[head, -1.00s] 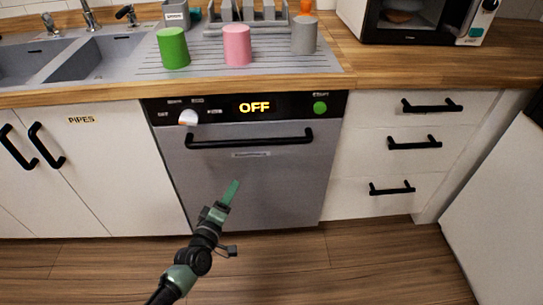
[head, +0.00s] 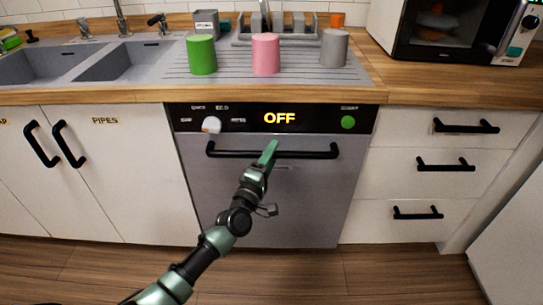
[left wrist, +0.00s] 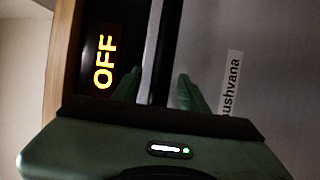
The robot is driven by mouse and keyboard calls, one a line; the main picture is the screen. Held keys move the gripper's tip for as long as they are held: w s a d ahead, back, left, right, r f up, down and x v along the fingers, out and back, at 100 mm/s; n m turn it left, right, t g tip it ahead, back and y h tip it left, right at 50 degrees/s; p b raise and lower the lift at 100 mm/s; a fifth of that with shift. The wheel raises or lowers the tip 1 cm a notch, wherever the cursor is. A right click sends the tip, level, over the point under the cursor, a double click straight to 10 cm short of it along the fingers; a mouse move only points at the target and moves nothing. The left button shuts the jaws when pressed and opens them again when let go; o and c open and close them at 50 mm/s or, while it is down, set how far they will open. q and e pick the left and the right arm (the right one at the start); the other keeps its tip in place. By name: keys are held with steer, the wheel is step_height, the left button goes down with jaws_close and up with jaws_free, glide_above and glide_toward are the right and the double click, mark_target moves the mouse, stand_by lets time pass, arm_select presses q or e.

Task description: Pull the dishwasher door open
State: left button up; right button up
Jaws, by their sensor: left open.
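The dishwasher (head: 310,205) has a grey front with a black control panel on top that reads OFF. Its door is shut. A black bar handle (head: 226,152) runs across the door just below the panel. My left gripper (head: 269,154) is in front of the handle's middle. In the left wrist view the green fingers (left wrist: 157,92) are open, with the black handle (left wrist: 166,50) between them. Whether they touch it, I cannot tell. My right gripper is not in view.
A green cup (head: 201,55), a pink cup (head: 266,54) and a grey cup (head: 334,48) stand on the drainboard above. Cabinet doors with handles (head: 69,143) are at left, drawers (head: 446,164) at right. The wooden floor in front is free.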

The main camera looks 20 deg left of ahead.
arm_select(q)
jaws_close()
steer(key=shift+f, duration=0.1)
stand_by(1.2)
